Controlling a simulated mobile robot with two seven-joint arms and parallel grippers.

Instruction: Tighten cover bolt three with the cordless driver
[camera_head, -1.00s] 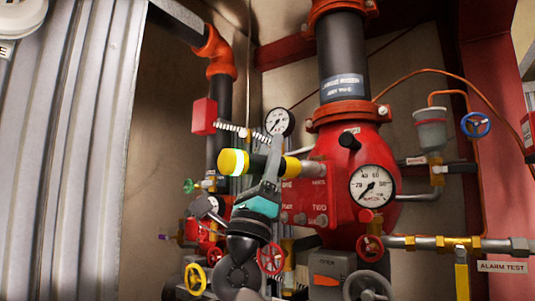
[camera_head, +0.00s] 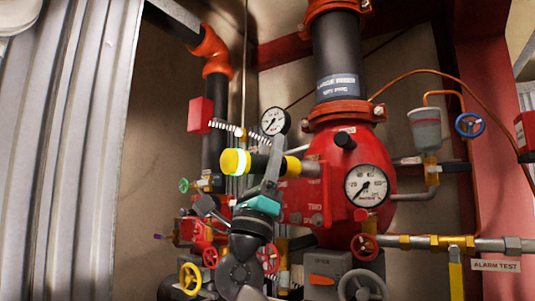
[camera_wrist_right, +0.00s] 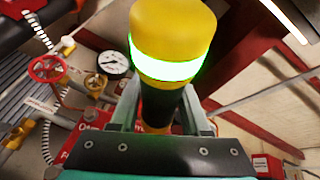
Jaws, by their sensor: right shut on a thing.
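The cordless driver (camera_head: 262,163) has a yellow end cap with a glowing green-white ring, a dark body and a yellow collar. My right gripper (camera_head: 272,165) is shut around its dark body. The driver lies nearly level, its grey nose pointing right at the red cover plate (camera_head: 298,197). In the right wrist view the driver (camera_wrist_right: 168,60) stands between the fingers, its cap toward the camera. Lower bolts (camera_head: 318,219) show on the plate, one near the word TWO. The driver hides the upper plate. I cannot tell which bolt is bolt three or whether the nose touches it. My left gripper is not in view.
A pressure gauge (camera_head: 366,186) sits on the red valve body right of the plate. A smaller gauge (camera_head: 275,121) stands behind the driver. Red and yellow handwheels (camera_head: 191,278) and pipes crowd below. A corrugated metal panel (camera_head: 65,150) fills the left.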

